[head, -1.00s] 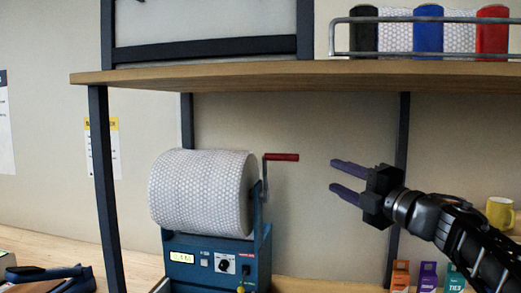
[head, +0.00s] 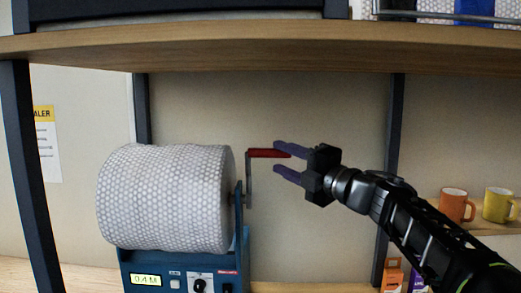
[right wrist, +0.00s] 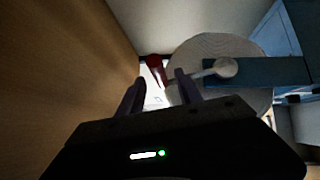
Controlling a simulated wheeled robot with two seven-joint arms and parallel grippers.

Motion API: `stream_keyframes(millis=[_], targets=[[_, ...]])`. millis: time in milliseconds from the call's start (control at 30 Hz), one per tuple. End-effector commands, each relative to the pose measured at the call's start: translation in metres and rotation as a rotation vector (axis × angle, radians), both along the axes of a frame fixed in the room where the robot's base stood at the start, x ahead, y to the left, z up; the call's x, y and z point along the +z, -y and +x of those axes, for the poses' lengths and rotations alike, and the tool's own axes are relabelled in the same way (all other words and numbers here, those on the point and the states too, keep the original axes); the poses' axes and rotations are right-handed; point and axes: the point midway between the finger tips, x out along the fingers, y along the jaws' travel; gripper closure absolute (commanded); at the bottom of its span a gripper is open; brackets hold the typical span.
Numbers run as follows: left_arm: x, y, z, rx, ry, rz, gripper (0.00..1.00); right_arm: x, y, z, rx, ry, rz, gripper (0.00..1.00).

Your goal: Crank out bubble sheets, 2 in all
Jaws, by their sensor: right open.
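A blue dispenser (head: 135,262) holds a large white bubble-sheet roll (head: 165,198) under the wooden shelf. Its small display seems to read 0.4 M. A crank with a red handle (head: 268,153) sticks out to the right at the roll's right side, with the handle at the top. My right gripper (head: 283,164) is open, its purple fingertips at the handle's right end; I cannot tell whether they touch it. In the right wrist view the red handle (right wrist: 155,68) lies just beyond the fingertips, with the roll (right wrist: 215,50) behind. My left gripper is not in view.
The wooden shelf (head: 250,48) runs close above the roll and my right arm. Dark posts (head: 392,150) stand left and right. An orange mug (head: 453,205) and a yellow mug (head: 497,205) stand at the right, with small boxes (head: 392,275) below.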

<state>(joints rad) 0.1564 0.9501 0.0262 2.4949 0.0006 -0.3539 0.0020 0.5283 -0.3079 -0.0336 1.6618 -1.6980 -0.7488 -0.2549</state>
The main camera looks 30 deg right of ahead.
Motion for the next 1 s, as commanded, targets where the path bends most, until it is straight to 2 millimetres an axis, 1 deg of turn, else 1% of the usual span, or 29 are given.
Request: stream_keyframes(millis=[167, 400, 500, 633, 867, 1000], targets=[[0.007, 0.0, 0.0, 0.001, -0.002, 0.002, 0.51, 0.005, -0.004, 0.021, 0.002, 0.0, 0.002, 0.59], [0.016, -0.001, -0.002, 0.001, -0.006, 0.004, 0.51, 0.01, -0.008, 0.057, 0.001, 0.0, 0.002, 0.59], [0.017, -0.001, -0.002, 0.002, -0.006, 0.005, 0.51, 0.011, -0.01, 0.067, 0.001, 0.0, 0.002, 0.59], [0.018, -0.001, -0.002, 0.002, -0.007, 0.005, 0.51, 0.011, -0.011, 0.072, 0.001, 0.001, 0.0, 0.59], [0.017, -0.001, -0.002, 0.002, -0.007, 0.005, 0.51, 0.01, -0.011, 0.072, 0.0, 0.001, 0.0, 0.59], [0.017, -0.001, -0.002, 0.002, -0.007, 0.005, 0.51, 0.01, -0.011, 0.072, 0.0, 0.001, 0.0, 0.71]])
